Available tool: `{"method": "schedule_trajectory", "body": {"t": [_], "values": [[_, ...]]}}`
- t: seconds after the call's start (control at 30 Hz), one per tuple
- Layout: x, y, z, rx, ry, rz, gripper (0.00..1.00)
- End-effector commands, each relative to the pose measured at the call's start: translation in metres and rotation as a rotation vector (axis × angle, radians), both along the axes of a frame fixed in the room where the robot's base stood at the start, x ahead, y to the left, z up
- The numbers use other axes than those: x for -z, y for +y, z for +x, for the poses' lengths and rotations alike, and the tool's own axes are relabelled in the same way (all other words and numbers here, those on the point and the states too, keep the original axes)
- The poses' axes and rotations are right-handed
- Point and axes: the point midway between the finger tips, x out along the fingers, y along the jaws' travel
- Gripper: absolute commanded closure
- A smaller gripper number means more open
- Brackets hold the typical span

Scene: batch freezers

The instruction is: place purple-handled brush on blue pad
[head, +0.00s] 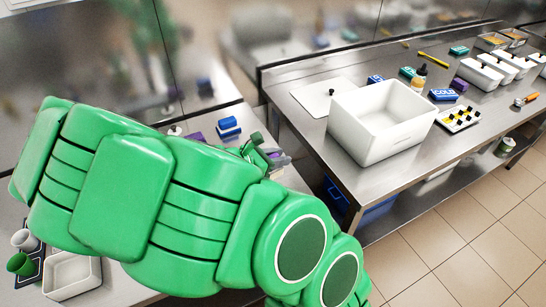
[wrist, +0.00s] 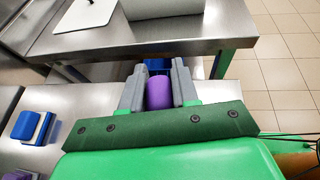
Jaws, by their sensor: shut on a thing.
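My gripper (wrist: 157,82) is shut on a purple part, which looks like the handle of the purple-handled brush (wrist: 159,93). Its grey fingers stand on either side of the purple. A dark blue patch shows just beyond it between the fingers; I cannot tell if it belongs to the brush. In the head view my green arm hides most of the gripper. A blue block with a pale layer also shows in the head view (head: 228,126). I cannot tell which is the blue pad.
A steel table (head: 300,112) stands beyond the gripper, with a large white bin (head: 375,125) near its front edge and a white board (head: 322,95). Blue cold packs (head: 443,95) and white tubs (head: 480,74) stand farther right. Tiled floor (head: 460,215) is open at the right.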

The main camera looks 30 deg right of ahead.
Motion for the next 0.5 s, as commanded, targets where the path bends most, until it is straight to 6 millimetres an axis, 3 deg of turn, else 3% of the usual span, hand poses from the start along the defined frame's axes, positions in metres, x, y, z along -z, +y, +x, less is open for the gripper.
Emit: {"method": "schedule_trajectory", "body": {"t": [0.17,0.5], "values": [[-0.002,0.007,0.014,-0.006,0.005,-0.002,1.0],[-0.008,0.039,0.081,-0.022,0.021,-0.004,1.0]]}}
